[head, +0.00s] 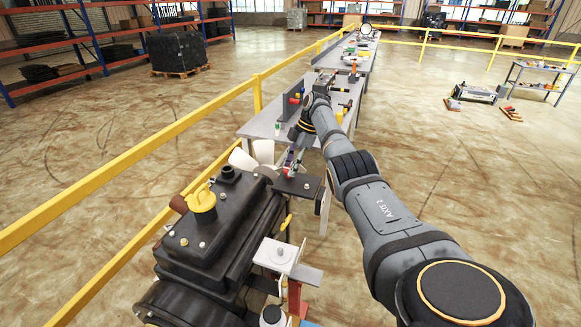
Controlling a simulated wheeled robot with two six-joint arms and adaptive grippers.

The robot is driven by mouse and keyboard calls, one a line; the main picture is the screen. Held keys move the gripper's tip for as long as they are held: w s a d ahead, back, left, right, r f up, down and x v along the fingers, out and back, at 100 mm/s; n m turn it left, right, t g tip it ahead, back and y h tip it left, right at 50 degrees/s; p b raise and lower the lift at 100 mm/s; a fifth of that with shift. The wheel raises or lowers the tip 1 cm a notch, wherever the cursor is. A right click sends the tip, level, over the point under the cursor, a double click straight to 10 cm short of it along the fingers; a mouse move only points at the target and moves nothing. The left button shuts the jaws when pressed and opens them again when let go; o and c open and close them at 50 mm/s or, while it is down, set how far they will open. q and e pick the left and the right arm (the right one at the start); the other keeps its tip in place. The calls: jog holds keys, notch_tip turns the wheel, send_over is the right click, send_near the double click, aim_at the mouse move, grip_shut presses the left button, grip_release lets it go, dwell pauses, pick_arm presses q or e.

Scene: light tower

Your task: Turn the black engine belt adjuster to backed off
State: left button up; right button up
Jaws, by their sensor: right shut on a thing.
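The black engine (228,222) stands at the lower left, with a yellow cap (202,205) on top and a white fan (245,160) at its far end. My right arm comes in from the lower right and reaches to the engine's far right corner. My right gripper (291,167) points down there, just above a dark flat bracket (300,186). Its fingers are shut on a small part at the bracket, which appears to be the belt adjuster. The fingers mostly hide this part, so its angle cannot be told. My left gripper is not in view.
A long row of grey workbenches (262,127) with tools runs away behind the gripper. A yellow guard rail (140,152) passes left of the engine. A white-topped block (277,254) stands near the engine's front right. The floor to the right is mostly clear.

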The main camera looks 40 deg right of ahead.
jog(key=shift+d+r, duration=0.1)
jog(key=o, duration=1.1)
notch_tip(320, 180, up, 10)
jog(key=shift+f, duration=0.1)
